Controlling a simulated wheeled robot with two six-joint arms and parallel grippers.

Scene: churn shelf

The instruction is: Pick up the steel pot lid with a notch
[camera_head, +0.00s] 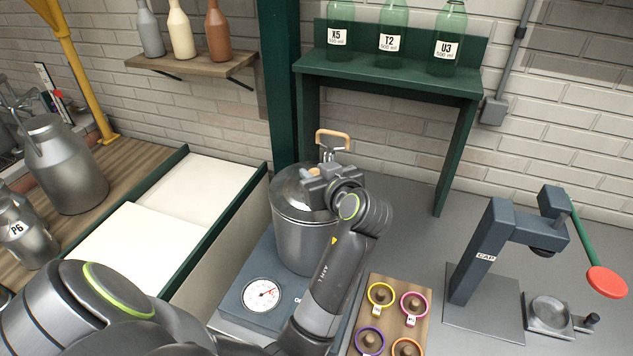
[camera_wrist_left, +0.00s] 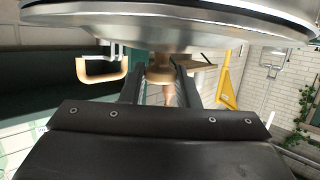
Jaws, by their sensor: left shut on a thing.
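The steel pot lid (camera_head: 288,190) shows at the mouth of the steel pot (camera_head: 298,245), partly behind my wrist. I cannot tell whether it rests on the rim or is just above it. In the left wrist view the lid (camera_wrist_left: 185,22) fills the top, with its wooden knob (camera_wrist_left: 160,72) between the fingers. My left gripper (camera_head: 314,173) is shut on this knob; it also shows in the left wrist view (camera_wrist_left: 161,92). The notch cannot be made out. My right gripper is out of view.
The pot stands on a dial scale (camera_head: 240,300). A wooden board with coloured rings (camera_head: 380,294) and a capping press (camera_head: 490,245) are to the right. A green shelf (camera_head: 390,72) with bottles stands behind. White bins (camera_head: 140,245) are left.

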